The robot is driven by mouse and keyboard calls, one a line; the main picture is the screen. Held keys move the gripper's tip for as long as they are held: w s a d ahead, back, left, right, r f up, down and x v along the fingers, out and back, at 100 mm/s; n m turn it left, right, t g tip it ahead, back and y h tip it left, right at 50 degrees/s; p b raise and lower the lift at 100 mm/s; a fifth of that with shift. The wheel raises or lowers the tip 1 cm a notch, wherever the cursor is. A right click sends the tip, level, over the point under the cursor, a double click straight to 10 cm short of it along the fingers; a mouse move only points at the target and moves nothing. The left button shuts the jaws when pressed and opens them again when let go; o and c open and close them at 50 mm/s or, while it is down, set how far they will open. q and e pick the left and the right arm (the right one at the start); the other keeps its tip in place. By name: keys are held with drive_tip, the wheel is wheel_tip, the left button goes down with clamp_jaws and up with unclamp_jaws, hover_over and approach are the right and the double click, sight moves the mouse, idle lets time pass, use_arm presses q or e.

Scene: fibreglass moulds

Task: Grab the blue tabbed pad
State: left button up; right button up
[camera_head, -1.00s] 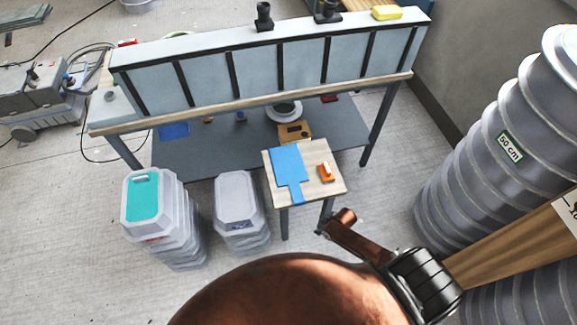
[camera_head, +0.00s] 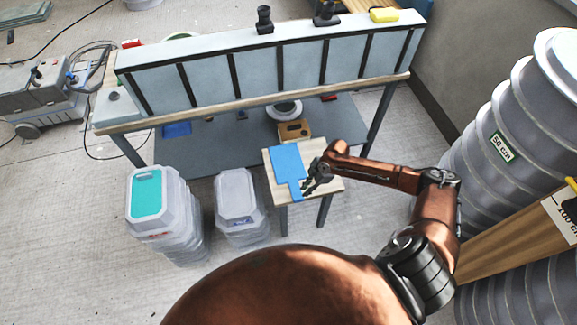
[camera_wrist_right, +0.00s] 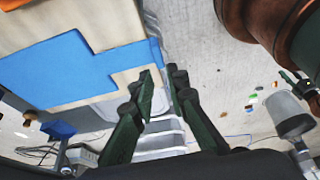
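The blue tabbed pad (camera_head: 287,162) lies flat on a small wooden-topped table (camera_head: 328,186). Its narrow tab points toward the table's near edge. The pad fills the left of the right wrist view (camera_wrist_right: 55,75), with its tab near my fingertips. My right gripper (camera_head: 306,189) is over the table, just right of the tab. In the wrist view my right gripper (camera_wrist_right: 161,76) has its fingers apart with nothing between them. I cannot tell whether a fingertip touches the tab. My left gripper is not in view.
A long workbench (camera_head: 250,101) stands behind the small table. Stacked grey bins (camera_head: 237,205) and a bin stack with a teal lid panel (camera_head: 147,194) stand to the left. Large ribbed grey cylinders (camera_head: 500,150) stand on the right.

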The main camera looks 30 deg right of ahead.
sight(299, 198)
drive_tip(key=x, duration=0.7)
drive_tip(key=shift+d+f+b, duration=0.2)
drive_tip(key=shift+f+b, duration=0.1)
drive_tip(key=shift+f, duration=0.05)
drive_tip(key=shift+c, duration=0.2)
clamp_jaws()
drive_tip(key=shift+r, duration=0.1)
